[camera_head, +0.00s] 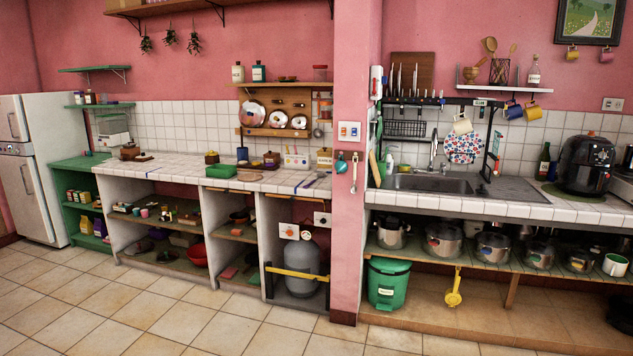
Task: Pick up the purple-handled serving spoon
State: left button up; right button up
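Two long thin utensils lie on the right end of the white-tiled counter (275,181), near the pink pillar. One of them (318,179) looks purple or bluish along its length and may be the purple-handled serving spoon. It is too small to tell its bowl from its handle. Neither of my grippers shows in the head view, and nothing is seen touching the utensils.
The pink pillar (349,240) separates this counter from the sink (430,184) counter. Pots stand on the open shelf (520,264) below the sink. A gas cylinder (300,268) stands under the left counter. The tiled floor (200,320) in front is clear.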

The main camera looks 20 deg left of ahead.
aim_at(319, 175)
jog(key=i+u, duration=0.25)
jog(key=i, duration=1.6)
